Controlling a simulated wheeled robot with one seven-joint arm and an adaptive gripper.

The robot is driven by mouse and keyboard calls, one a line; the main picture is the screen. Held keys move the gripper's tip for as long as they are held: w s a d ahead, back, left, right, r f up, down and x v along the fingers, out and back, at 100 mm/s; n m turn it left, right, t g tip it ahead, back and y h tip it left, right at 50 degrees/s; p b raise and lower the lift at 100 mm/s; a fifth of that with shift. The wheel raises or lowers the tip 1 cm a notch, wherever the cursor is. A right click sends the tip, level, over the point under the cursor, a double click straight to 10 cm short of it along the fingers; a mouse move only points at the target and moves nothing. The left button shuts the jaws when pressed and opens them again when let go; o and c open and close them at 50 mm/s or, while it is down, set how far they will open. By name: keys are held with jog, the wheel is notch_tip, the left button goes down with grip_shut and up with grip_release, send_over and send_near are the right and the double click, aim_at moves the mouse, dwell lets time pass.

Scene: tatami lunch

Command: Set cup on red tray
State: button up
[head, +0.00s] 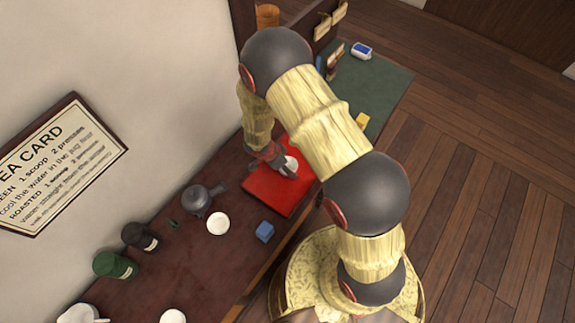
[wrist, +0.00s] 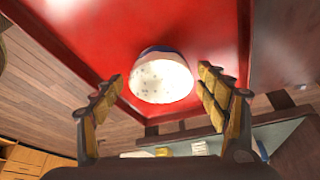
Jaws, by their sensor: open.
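A white cup (head: 291,163) with a blue band sits on the red tray (head: 262,190), by my gripper. In the wrist view the same cup (wrist: 160,80) shows against the red tray (wrist: 60,25), between my two spread fingers. My gripper (wrist: 163,88) is open, with a gap visible on each side of the cup. In the head view my gripper (head: 283,168) is low over the tray and partly covers the cup. Whether the cup's base rests fully flat is hard to tell.
Green (head: 113,265) and black (head: 138,236) canisters are further left.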

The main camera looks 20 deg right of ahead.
jog(key=w+p+v, duration=0.1)
jog(key=p+v, duration=0.3)
jog(key=v, duration=0.7)
jog(key=w+a+r+n+t+y, duration=0.25)
jog(key=w+r, duration=0.25)
jog(key=r, duration=0.3)
jog(key=w+a+r+n+t+y, duration=0.1)
jog(key=w+a+r+t+y, duration=0.15)
jog(key=w+r, duration=0.45)
jog(key=s+a+r+n+t+y, duration=0.1)
jog(key=s+a+r+n+y, duration=0.15)
jog(key=r, duration=0.65)
jog(key=s+a+r+n+t+y, duration=0.1)
jog(key=s+r+n+t, duration=0.15)
jog(key=r, duration=0.65)
jog(key=s+d+r+n+g, duration=0.1)
jog(key=s+r+n, duration=0.25)
jog(key=s, duration=0.25)
jog(key=s+d+r+n+g, duration=0.1)
jog(key=s+r+n, duration=0.1)
jog(key=s+r, duration=0.3)
jog(key=s+d+g+h, duration=0.1)
jog(key=s+d+h, duration=0.1)
jog(key=s+d, duration=0.3)
jog(key=s+d+n+h, duration=0.1)
jog(key=s+d+h, duration=0.1)
jog(key=s+d, duration=0.4)
jog(key=s, duration=0.4)
jog(key=shift+s+n+g, duration=0.3)
jog(key=shift+s+g, duration=0.05)
